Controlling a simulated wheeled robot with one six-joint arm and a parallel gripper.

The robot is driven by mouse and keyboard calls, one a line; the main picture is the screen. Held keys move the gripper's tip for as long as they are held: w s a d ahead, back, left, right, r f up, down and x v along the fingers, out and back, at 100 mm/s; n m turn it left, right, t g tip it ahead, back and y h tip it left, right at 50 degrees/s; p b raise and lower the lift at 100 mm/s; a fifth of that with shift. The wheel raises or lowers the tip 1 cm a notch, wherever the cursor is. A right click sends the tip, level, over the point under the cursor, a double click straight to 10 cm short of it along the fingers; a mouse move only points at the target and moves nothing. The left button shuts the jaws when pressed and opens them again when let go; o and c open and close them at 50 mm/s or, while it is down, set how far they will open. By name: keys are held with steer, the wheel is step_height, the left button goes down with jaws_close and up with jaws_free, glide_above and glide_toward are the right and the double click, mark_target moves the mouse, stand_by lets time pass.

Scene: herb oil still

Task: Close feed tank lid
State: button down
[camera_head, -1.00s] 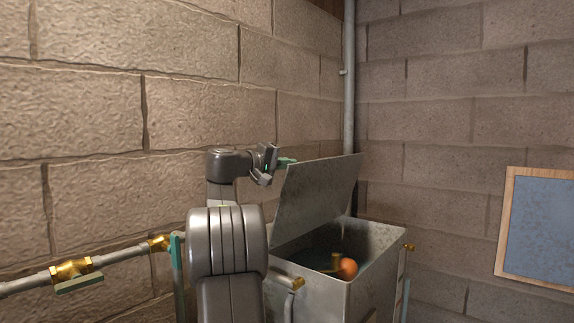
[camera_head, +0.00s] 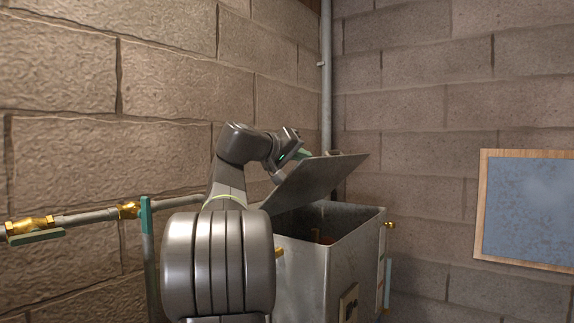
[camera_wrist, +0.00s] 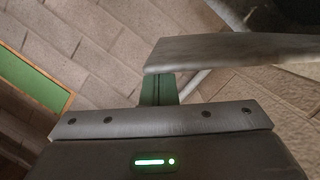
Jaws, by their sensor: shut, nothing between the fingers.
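The feed tank (camera_head: 345,262) is a grey metal box with an open top, near the wall corner in the head view. Its lid (camera_head: 318,180) is tilted up from the tank's left side, partly open over the opening. My gripper (camera_head: 304,154) is shut and empty at the upper left edge of the lid, on its outer side. In the wrist view the green fingers (camera_wrist: 158,90) are together, and their tips meet or sit just behind the grey lid edge (camera_wrist: 235,50). Whether they touch is unclear. An orange object (camera_head: 322,238) shows faintly inside the tank.
A pipe with brass valves (camera_head: 30,228) runs along the left wall. A vertical pipe (camera_head: 326,90) stands in the corner behind the tank. A brass fitting (camera_head: 389,224) sticks out on the tank's right. A framed blue board (camera_head: 525,205) hangs on the right wall.

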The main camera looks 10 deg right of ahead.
steer(key=s+d+f+m+b, duration=0.2)
steer(key=f+b, duration=0.4)
steer(key=b, duration=0.1)
steer(key=s+d+f+m+t+y+b, duration=0.1)
steer(key=s+d+f+m+b, duration=0.1)
steer(key=f+b, duration=0.4)
steer(key=s+d+f+m+y+b, duration=0.1)
steer(key=s+d+f+m+b, duration=0.1)
steer(key=f+b, duration=0.5)
steer(key=shift+s+d+f+m+t+b, duration=0.25)
steer(key=shift+f+m+t+b, duration=0.1)
steer(key=shift+f+m, duration=0.15)
steer(key=shift+f+y, duration=0.15)
steer(key=shift+y, duration=0.15)
step_height(320, 180, up, 6)
steer(key=p, duration=0.5)
steer(key=f+b+v, duration=0.1)
steer(key=v, duration=0.9)
steer(key=shift+w, duration=0.1)
